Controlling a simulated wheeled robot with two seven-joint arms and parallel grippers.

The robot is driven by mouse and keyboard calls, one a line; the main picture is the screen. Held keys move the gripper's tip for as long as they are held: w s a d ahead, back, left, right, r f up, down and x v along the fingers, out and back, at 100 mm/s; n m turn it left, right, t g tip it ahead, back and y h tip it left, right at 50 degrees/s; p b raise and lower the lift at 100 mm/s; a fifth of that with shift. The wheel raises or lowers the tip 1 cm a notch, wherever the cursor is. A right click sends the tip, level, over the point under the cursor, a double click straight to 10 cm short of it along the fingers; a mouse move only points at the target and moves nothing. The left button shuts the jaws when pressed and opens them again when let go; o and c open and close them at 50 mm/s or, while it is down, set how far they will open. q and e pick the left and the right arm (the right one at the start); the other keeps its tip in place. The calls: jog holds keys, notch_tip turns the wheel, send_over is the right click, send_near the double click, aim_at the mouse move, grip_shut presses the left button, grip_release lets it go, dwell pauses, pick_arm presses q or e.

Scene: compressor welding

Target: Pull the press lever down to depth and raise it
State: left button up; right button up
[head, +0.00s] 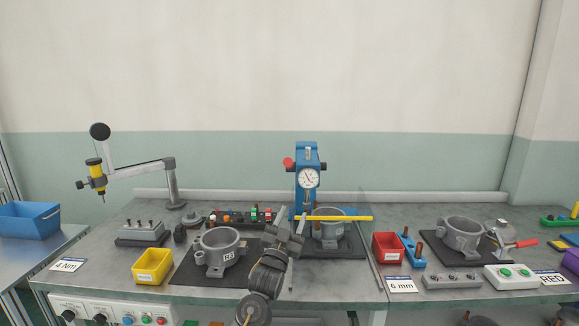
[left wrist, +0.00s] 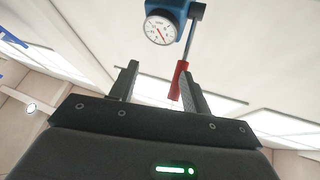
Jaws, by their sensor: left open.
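The blue press (head: 307,155) stands at the back middle of the bench, with a white round dial (head: 308,178) on its front. Its lever shows a red grip (head: 288,162) at the upper left of the press. My left gripper (head: 290,230) is in front of and below the press, pointing up toward it. In the left wrist view the red lever grip (left wrist: 178,80) shows beyond the open jaws (left wrist: 159,72), close to the right finger and partly hidden by it. I cannot tell whether they touch. The dial (left wrist: 160,30) shows above. My right gripper is not in view.
A grey housing (head: 330,230) sits under the press, with a yellow bar (head: 345,218) across its front. Another housing (head: 220,250) and a yellow bin (head: 153,266) are left of my arm. A red bin (head: 387,247) stands to the right.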

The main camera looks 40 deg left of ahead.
aim_at(289, 159)
pick_arm(q)
jog(key=w+a+r+y+p, duration=0.1)
jog(key=w+a+r, duration=0.1)
jog(key=r, duration=0.2)
jog(key=w+a+r+t+y+p, duration=0.1)
jog(key=w+a+r, duration=0.1)
jog(key=r, duration=0.3)
jog(key=w+a+r+n+t+y+p, duration=0.1)
jog(key=w+a+r, duration=0.1)
jog(key=r, duration=0.3)
jog(key=shift+w+a+r, duration=0.2)
jog(key=shift+w+r, duration=0.3)
grip_shut()
